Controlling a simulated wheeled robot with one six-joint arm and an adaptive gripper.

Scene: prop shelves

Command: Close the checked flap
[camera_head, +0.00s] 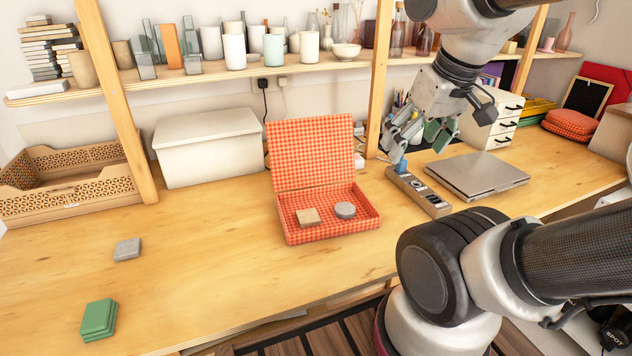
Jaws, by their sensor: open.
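The checked box (287,228) stands on the wooden table near the middle, in red-orange and white check. Its checked flap (312,152) stands upright at the back edge, so the box is open. A tan block (308,217) and a grey round piece (345,210) lie inside on the box floor. My gripper (412,150) hangs to the right of the flap, above the table, with its jaws open. It is apart from the flap and the box. Its far finger is partly hidden against the background.
A long grey tray of small items (420,192) and a flat grey case (476,175) lie right of the box. A white lidded bin (207,150) stands behind left. A green stack (99,319) and a grey block (127,249) lie front left. A wooden post (379,75) rises behind.

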